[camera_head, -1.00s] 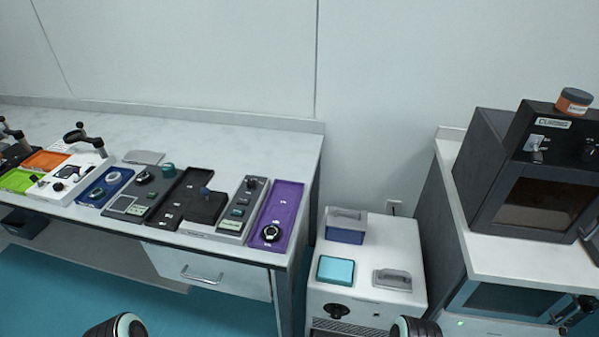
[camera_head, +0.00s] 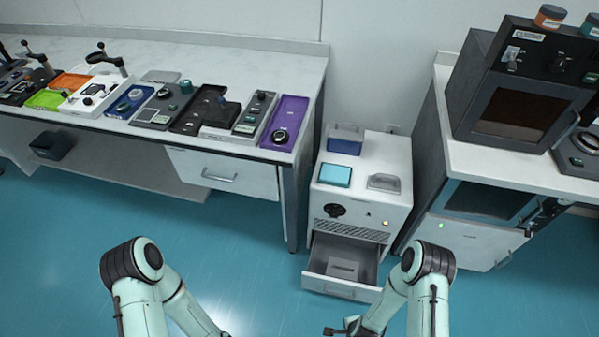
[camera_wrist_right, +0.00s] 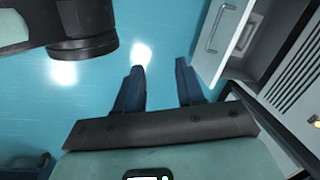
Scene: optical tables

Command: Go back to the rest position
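My right gripper (camera_wrist_right: 159,68) is open in the right wrist view, with two dark blue fingers apart and only teal floor between them. In the head view my right arm reaches in at the lower right, and part of its gripper (camera_head: 340,329) shows at the bottom edge, in front of the open drawer. My left arm shows at the lower left of the head view, bent downward. Its gripper is below the frame and I cannot see it there.
A white cabinet (camera_head: 320,205) stands ahead with its lower drawer (camera_head: 325,285) pulled out, a grey item inside. The long bench (camera_head: 250,55) with trays and instruments is at left. A bench with a dark oven (camera_head: 520,105) is at right. Teal floor (camera_head: 235,255) is clear between my arms.

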